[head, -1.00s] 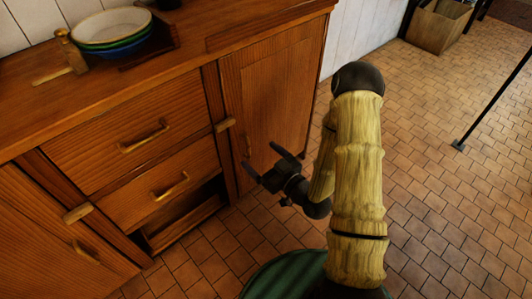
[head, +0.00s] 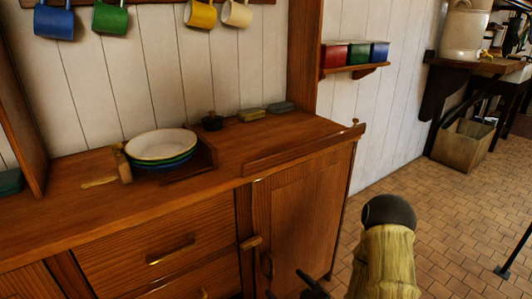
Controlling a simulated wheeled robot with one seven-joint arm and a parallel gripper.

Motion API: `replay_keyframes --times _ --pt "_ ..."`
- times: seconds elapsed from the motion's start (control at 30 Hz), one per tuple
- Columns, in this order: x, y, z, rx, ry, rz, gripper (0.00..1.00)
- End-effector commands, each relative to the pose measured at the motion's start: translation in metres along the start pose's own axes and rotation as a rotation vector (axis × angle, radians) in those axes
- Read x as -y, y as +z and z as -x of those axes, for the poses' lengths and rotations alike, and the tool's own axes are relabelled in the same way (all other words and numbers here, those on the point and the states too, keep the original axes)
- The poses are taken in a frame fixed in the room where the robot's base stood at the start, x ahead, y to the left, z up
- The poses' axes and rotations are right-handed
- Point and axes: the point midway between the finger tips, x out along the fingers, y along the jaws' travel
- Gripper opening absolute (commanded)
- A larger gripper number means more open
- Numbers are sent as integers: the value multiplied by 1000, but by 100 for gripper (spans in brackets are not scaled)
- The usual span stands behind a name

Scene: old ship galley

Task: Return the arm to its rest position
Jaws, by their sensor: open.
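My arm (head: 385,262), with pale bamboo-like links and a dark rounded joint, rises from the bottom edge right of centre in the head view. My gripper (head: 312,286) shows only as a dark finger part at the bottom edge, in front of the cabinet door (head: 308,220). It is open, and I see nothing held in it. Most of the gripper and the lower arm are cut off by the frame.
Mugs (head: 200,13) hang above. Coloured boxes (head: 357,54) sit on a wall shelf. A crate (head: 463,144) stands at the back right. Tiled floor (head: 445,215) right of the cabinet looks open.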

Motion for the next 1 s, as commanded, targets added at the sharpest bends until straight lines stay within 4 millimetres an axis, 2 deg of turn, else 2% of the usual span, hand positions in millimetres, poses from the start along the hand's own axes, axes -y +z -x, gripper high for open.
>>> replay_keyframes --times 0.23,0.47,0.73,0.87,1.0 --pt "-12 4 -7 274 -5 90 91" --pt "-34 0 6 544 73 110 91" --pt "-50 -21 44 816 224 39 91" --pt "-50 -35 68 927 303 -34 91" --pt "-41 -53 95 1029 380 -134 91"
